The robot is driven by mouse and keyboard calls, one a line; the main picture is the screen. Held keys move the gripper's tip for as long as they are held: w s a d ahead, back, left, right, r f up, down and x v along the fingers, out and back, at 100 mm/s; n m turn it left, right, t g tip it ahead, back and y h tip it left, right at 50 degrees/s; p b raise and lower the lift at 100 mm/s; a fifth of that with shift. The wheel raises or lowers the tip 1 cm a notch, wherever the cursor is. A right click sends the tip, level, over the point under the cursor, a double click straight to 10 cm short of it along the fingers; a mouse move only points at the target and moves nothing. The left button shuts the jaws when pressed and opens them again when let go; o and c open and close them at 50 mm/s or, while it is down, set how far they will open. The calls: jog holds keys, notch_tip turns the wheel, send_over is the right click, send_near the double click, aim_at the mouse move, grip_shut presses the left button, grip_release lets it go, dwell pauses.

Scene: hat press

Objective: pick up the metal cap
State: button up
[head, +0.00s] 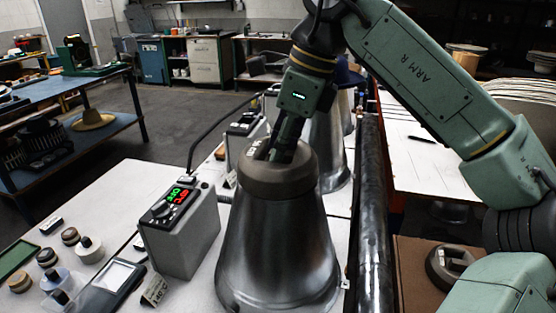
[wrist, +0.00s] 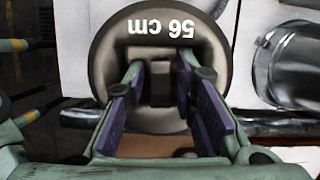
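The metal cap (head: 280,180) is a thick, dull brown-grey disc sitting on top of a large shiny metal cone (head: 280,250) in the head view. In the wrist view, the cap (wrist: 115,45) carries the marking "56 cm", upside down, and a dark raised grip (wrist: 159,80) at its middle. My gripper (head: 284,148) points down onto the cap's top. In the wrist view, my gripper (wrist: 162,85) has its purple-padded fingers on both sides of the grip, with narrow gaps showing. The fingertips' lower ends are hard to make out.
A grey control box (head: 180,230) with lit digits stands left of the cone. A second metal cone (head: 328,140) stands behind. A dark pipe (head: 372,220) runs along the right. A similar ring-shaped piece (head: 448,262) lies on a brown surface at right.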

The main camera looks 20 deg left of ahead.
grip_shut()
jog(key=shift+r, duration=0.1)
dwell(0.8)
